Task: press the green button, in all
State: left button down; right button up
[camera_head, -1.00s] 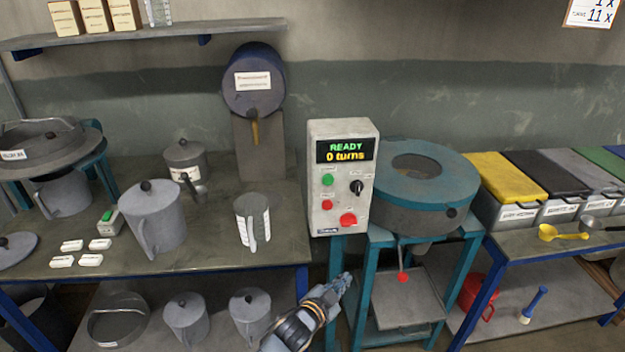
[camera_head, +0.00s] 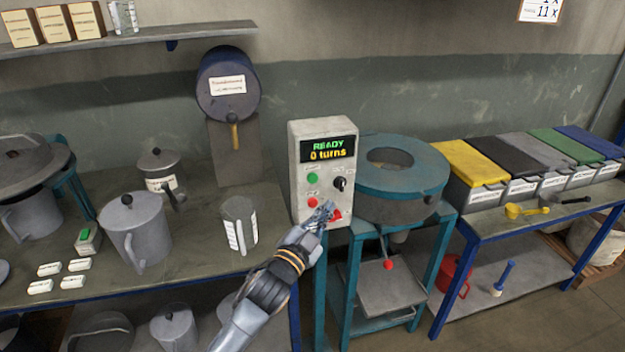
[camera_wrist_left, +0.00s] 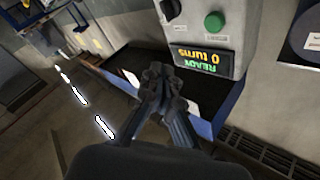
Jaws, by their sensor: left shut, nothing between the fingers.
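The green button (camera_head: 312,178) is on the front of a grey control box (camera_head: 302,150). The box's display (camera_head: 328,149) reads "READY 0 turns". A black knob (camera_head: 340,184) is to the right of the button, and red buttons are below. My left gripper (camera_head: 327,211) is shut and empty, in front of the lower part of the box, below the green button, partly covering the red buttons. In the left wrist view, turned upside down, the green button (camera_wrist_left: 214,22) and the display (camera_wrist_left: 205,60) show beyond the shut fingers (camera_wrist_left: 165,75). They look apart from the button. My right gripper is out of view.
A round teal machine (camera_head: 375,205) stands just right of the box. A bench on the left holds jugs (camera_head: 135,232) and a small box with a green top (camera_head: 86,238). Lidded bins (camera_head: 472,165) stand on the right. The space in front of the box is open.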

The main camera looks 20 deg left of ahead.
aim_at(313, 178)
pick_arm(q)
jog(key=shift+w, duration=0.1)
jog(key=w+a, duration=0.1)
jog(key=w, duration=0.1)
jog(key=w+a+b, duration=0.1)
jog(key=w+a, duration=0.1)
jog(key=w+a+b, duration=0.1)
jog(key=w+a, duration=0.1)
jog(key=w, duration=0.1)
dwell(1.2)
jog(key=shift+w, duration=0.15)
jog(key=shift+w+a, duration=0.2)
jog(key=shift+w, duration=0.05)
